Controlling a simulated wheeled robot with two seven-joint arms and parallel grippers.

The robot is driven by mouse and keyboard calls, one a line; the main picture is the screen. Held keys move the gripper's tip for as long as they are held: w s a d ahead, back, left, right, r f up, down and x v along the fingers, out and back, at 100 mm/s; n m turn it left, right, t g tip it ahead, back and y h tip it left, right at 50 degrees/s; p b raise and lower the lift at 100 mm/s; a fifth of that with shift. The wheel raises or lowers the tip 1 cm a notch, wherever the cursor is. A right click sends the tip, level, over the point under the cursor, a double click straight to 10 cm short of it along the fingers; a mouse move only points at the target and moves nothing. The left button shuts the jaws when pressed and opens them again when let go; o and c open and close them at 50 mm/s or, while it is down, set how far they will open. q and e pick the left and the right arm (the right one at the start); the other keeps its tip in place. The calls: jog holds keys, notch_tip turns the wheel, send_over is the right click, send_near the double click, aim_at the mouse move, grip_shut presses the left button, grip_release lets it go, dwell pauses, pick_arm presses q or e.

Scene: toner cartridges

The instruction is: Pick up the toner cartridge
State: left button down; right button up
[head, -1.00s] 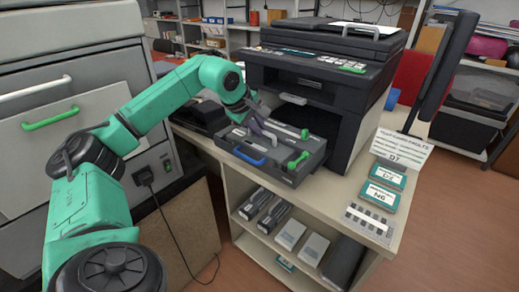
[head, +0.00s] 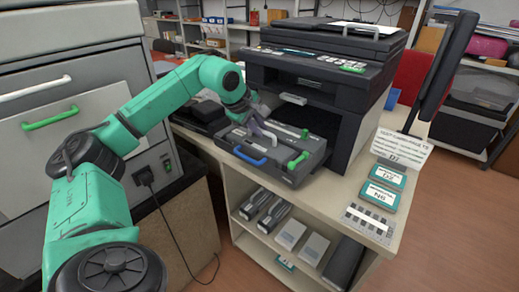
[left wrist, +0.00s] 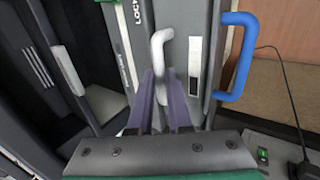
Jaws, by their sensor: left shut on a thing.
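A dark grey unit (head: 285,170) with a blue handle (head: 250,159) and a green lever (head: 298,160) sits pulled out in front of the printer (head: 318,85). I cannot tell which part of it is the toner cartridge. My left gripper (head: 258,128) is over its left half. In the left wrist view its purple-grey fingers (left wrist: 165,100) are shut on a pale grey bent handle (left wrist: 160,48), with the fingers hiding part of it. The blue handle (left wrist: 236,57) stands to the right, and "LOCK" lettering shows beside the pale handle. My right gripper is not in view.
The printer body rises behind the unit. On the cabinet's right side lie teal-framed labels (head: 380,195), a sign (head: 402,147) and a small panel (head: 368,222). Dark cartridges (head: 257,203) and pale boxes (head: 291,233) stand on the shelf below. A grey cabinet (head: 70,110) is at left.

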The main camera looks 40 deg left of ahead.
pick_arm(q)
jog(key=shift+w+r, duration=0.1)
jog(key=shift+r, duration=0.05)
dwell(0.5)
jog(key=shift+r, duration=0.35)
notch_tip(320, 180, up, 19)
jog(key=p, duration=0.6)
jog(key=d+p, duration=0.2)
jog(key=d, duration=0.4)
jog(key=a+p, duration=0.1)
jog(key=a, duration=0.5)
